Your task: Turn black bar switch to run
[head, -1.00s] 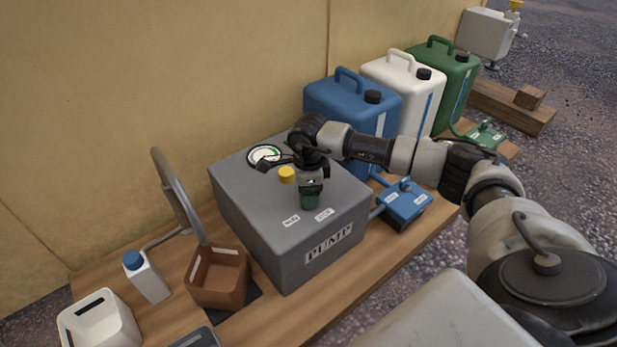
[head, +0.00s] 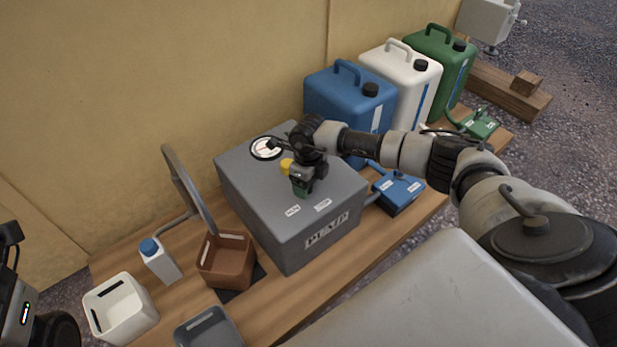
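The grey pump box (head: 262,204) stands on the wooden table, with "PUMP" on its front and two small white labels (head: 293,211) (head: 323,205) on its top near the front edge. My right gripper (head: 302,186) points down onto the top just behind these labels. A dark green part shows at its tip. The black bar switch is hidden or cannot be told apart from the dark gripper, so its setting and the gripper's opening are unclear. Part of my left arm shows at the lower left edge, but its gripper cannot be made out.
A yellow button (head: 286,166) and a round gauge (head: 267,148) sit close behind the gripper. A brown bin (head: 226,262) under a spout, a white bottle (head: 160,261) and a white bin (head: 119,308) stand left. Blue (head: 345,103), white and green canisters stand behind.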

